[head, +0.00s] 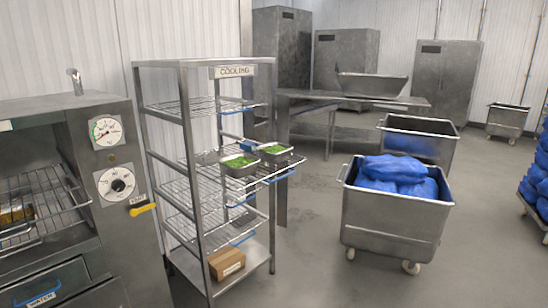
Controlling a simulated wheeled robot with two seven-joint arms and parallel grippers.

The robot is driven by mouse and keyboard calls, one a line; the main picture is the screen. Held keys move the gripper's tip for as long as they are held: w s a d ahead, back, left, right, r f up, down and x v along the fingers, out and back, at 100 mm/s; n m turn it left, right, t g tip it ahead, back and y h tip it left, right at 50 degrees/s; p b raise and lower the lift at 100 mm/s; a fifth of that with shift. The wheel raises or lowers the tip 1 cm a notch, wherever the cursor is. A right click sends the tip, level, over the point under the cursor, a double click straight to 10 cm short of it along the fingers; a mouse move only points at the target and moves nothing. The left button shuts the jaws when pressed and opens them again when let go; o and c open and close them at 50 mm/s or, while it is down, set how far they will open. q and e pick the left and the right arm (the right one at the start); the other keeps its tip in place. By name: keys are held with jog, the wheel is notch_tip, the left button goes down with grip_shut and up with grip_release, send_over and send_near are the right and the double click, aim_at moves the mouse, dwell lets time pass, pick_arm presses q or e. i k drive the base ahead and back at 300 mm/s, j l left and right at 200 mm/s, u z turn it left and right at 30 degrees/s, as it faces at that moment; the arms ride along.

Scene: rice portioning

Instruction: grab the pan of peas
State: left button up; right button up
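Two small metal pans of green peas stand side by side on a wire shelf (262,179) of the cooling rack (191,150). One pan of peas (240,172) is on the left, and the other pan of peas (278,159) is a little further right and back. The shelf under them sticks out past the right side of the rack and has a blue front strip. Both pans sit level and nothing touches them from above. Neither of my grippers is in view.
An oven (105,160) with two dials stands at the left, close to the rack. A cardboard box (226,262) lies on the rack's bottom shelf. A wheeled bin (392,225) with blue bags stands to the right. The floor in front of the rack is clear.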

aim_at(274, 152)
jog(key=i+l, duration=0.4)
jog(key=i+l+z, duration=0.1)
jog(key=i+l, duration=0.25)
jog(key=i, duration=0.25)
